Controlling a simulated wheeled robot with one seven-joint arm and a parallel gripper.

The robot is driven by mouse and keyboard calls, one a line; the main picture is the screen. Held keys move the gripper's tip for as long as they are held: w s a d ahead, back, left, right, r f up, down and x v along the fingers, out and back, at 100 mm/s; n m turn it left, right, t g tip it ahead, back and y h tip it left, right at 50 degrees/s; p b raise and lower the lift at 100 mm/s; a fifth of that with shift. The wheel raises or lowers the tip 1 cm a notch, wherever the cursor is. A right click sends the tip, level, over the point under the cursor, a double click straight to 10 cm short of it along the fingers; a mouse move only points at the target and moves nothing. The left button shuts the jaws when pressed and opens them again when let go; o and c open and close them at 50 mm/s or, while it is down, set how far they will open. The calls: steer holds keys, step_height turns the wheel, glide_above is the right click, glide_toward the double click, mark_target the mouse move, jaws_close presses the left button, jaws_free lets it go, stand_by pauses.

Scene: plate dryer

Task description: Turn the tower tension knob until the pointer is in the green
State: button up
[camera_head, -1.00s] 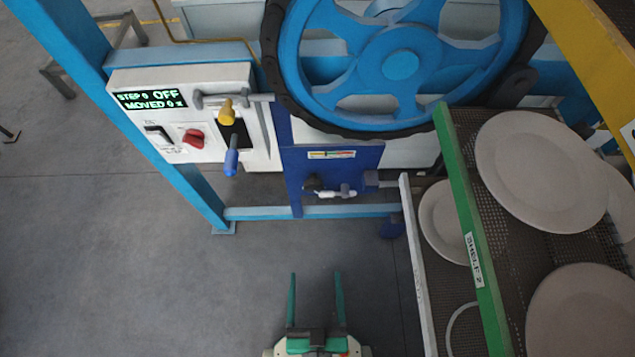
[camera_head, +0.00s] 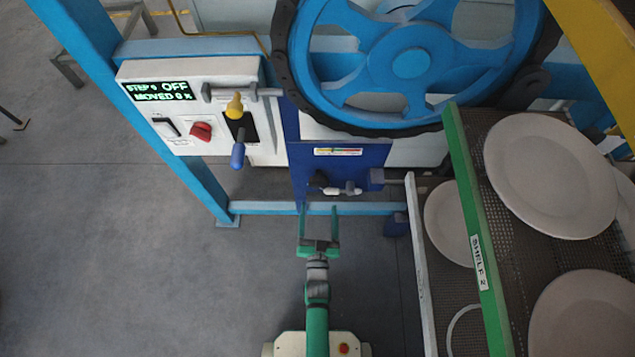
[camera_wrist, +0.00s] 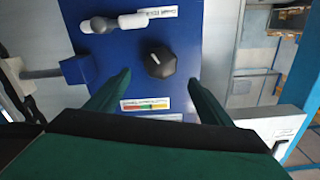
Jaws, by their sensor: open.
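The tension knob (camera_wrist: 159,63) is black and faceted, with a light mark on its face. It sits on a dark blue panel (camera_wrist: 215,40) in the wrist view. In the head view the knob (camera_head: 319,179) is small and dark, low on the panel. A coloured scale (camera_wrist: 145,104) with red, yellow and green parts is beside the knob; its pointer is too small to read surely. My gripper (camera_head: 319,210) is open and empty, just short of the panel. In the wrist view its fingertips (camera_wrist: 158,80) flank the knob's line, apart from it.
A white-handled lever (camera_wrist: 135,22) is close to the knob. The control box (camera_head: 195,105) with display, red knob and yellow and blue handles stands left. A big blue wheel (camera_head: 410,63) is above. A plate rack (camera_head: 475,215) is close on the right. Floor at left is clear.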

mark_target(319, 186)
steer(key=w, duration=1.1)
steer(key=shift+w, duration=0.15)
steer(key=shift+f, duration=0.1)
steer(key=c, duration=1.1)
steer(key=shift+o, duration=0.2)
